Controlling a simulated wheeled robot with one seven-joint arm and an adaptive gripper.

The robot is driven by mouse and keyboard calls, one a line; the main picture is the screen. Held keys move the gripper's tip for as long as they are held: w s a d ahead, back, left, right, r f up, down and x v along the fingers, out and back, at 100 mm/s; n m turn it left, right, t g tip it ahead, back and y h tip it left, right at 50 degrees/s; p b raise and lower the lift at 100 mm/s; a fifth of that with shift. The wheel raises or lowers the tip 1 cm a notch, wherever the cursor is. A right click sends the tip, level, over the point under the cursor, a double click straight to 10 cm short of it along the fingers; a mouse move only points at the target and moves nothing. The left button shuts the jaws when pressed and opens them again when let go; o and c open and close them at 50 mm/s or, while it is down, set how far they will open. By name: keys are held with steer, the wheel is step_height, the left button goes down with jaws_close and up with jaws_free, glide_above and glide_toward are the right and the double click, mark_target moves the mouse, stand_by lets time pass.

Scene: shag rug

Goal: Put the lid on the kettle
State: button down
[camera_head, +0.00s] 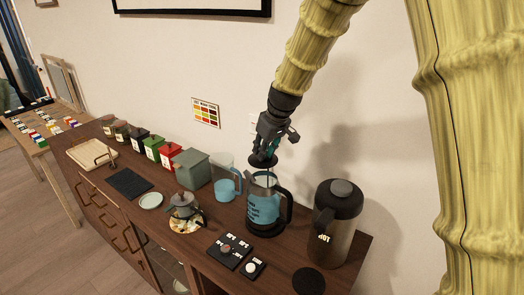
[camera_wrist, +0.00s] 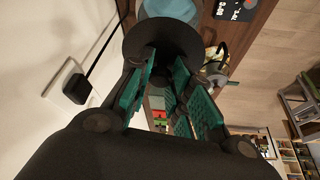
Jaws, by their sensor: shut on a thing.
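The kettle (camera_head: 262,208) is a clear glass one with a black handle and base. It stands upright on the sideboard with blue inside. My gripper (camera_head: 270,143) is above it, shut on a round black lid (camera_head: 262,161). The lid is over the kettle's mouth and looks a little above the rim, with a thin dark rod below it. In the wrist view the lid (camera_wrist: 162,36) sits beyond my fingertips (camera_wrist: 160,75) and hides the kettle's mouth. Some blue of the kettle (camera_wrist: 170,8) shows behind it.
A large dark flask (camera_head: 338,225) stands close on the right and a glass jug (camera_head: 224,180) close on the left. The wall (camera_head: 170,60) is behind.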

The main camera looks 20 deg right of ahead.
steer(key=shift+d, duration=0.15)
steer(key=shift+s+f, duration=0.2)
steer(key=shift+f, duration=0.3)
steer(key=shift+w+f+b, duration=0.1)
steer(key=shift+f+b, duration=1.15)
steer(key=shift+f, duration=1.45)
steer(key=shift+f+p, duration=0.2)
steer(key=shift+p, duration=0.35)
stand_by(0.8)
steer(key=c, duration=0.7)
jaws_free()
steer(key=shift+r, duration=0.1)
